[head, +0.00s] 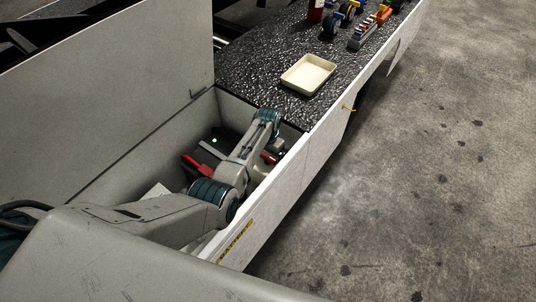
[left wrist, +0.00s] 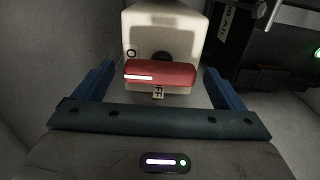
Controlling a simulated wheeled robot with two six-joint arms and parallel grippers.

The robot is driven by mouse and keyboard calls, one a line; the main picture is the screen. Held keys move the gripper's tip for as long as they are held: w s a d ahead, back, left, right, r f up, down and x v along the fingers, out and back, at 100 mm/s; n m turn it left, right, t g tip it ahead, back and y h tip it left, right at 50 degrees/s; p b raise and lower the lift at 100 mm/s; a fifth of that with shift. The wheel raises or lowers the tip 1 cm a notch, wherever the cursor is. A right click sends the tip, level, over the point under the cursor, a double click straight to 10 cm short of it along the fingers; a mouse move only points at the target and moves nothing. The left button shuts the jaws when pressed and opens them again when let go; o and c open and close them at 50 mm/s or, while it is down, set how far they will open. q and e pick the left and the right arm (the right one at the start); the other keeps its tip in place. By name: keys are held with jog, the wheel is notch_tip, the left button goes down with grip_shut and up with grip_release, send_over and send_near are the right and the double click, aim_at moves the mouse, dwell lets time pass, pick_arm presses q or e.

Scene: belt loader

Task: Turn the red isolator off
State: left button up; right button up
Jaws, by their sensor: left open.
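The red isolator handle (left wrist: 160,73) lies crosswise on the front of a cream housing (left wrist: 165,28) in the left wrist view. My left gripper (left wrist: 158,69) is open, with one blue finger on each side of the handle. I see gaps at both ends and no clear contact. In the head view my left arm reaches down into the open compartment, and a small red part (head: 269,157) shows beside the wrist. My right gripper is out of view.
The compartment has pale walls (head: 285,190) and a raised lid (head: 110,75) at left. Inside are another red part (head: 196,165) and a green light (head: 214,140). A cream tray (head: 308,74) and several small items sit on the black textured top beyond. Floor at right is clear.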

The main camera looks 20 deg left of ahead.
pick_arm(q)
jog(key=c, duration=0.9)
jog(key=shift+c, duration=0.4)
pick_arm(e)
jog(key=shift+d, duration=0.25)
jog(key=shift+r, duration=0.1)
pick_arm(q)
jog(key=shift+n, duration=0.4)
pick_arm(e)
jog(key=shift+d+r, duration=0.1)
pick_arm(q)
jog(key=n+p, duration=0.1)
jog(key=n, duration=0.2)
jog(key=shift+w+n, duration=0.1)
jog(key=shift+n, duration=0.3)
jog(key=n+p, duration=0.1)
jog(key=n, duration=0.3)
jog(key=n+p, duration=0.1)
jog(key=n, duration=0.8)
jog(key=shift+w+a, duration=0.1)
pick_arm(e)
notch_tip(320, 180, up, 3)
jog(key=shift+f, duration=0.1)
pick_arm(q)
jog(key=shift+n, duration=0.3)
